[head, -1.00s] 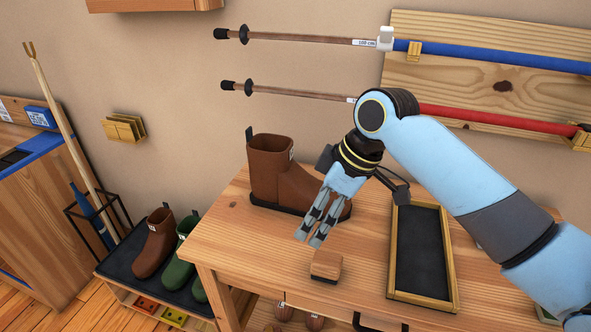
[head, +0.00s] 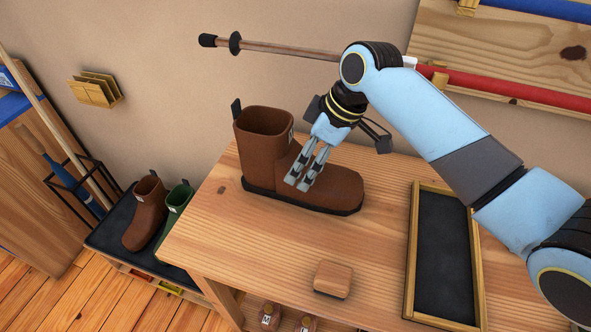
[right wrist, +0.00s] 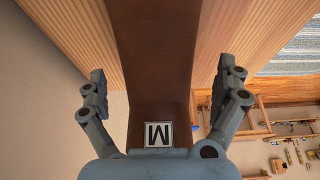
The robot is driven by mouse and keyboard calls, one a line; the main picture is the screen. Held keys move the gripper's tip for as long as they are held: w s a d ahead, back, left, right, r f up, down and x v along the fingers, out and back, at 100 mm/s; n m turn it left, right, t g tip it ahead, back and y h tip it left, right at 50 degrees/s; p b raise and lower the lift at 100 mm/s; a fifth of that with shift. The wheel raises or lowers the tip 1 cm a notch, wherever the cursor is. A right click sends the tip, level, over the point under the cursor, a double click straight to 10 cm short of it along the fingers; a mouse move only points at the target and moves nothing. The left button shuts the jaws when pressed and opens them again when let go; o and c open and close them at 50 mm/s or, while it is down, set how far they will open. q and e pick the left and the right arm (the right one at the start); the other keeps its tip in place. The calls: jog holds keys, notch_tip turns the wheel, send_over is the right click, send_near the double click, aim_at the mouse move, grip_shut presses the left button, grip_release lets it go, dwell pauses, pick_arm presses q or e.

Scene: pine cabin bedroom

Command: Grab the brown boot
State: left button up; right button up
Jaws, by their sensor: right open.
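A brown boot (head: 265,150) stands upright on the wooden table, its toe pointing right. My right gripper (head: 298,186) is open in front of the boot's foot in the head view, partly covering it. In the right wrist view the boot (right wrist: 155,60) runs between the two spread fingers (right wrist: 165,88), with a white label marked with a letter near the palm. I cannot tell whether the fingers touch the boot. A second brown boot (head: 147,215) stands on the low rack at the left. My left gripper is not in view.
A wooden block (head: 333,279) lies on the table (head: 225,235) in front of the boot. A black tray with a wooden frame (head: 414,255) lies at the right. A green boot (head: 176,205) stands on the rack. Poles hang on the wall behind.

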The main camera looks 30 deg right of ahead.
jog(key=x, duration=0.4)
jog(key=shift+w+f, duration=0.2)
jog(key=shift+w+a+f, duration=0.15)
jog(key=shift+f, duration=0.3)
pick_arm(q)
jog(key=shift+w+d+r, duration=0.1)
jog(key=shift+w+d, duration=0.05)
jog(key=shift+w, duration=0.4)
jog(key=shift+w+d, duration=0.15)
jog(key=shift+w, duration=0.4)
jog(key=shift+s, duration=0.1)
pick_arm(e)
jog(key=c, duration=0.4)
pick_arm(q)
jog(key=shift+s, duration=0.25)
pick_arm(e)
jog(key=c, duration=1.1)
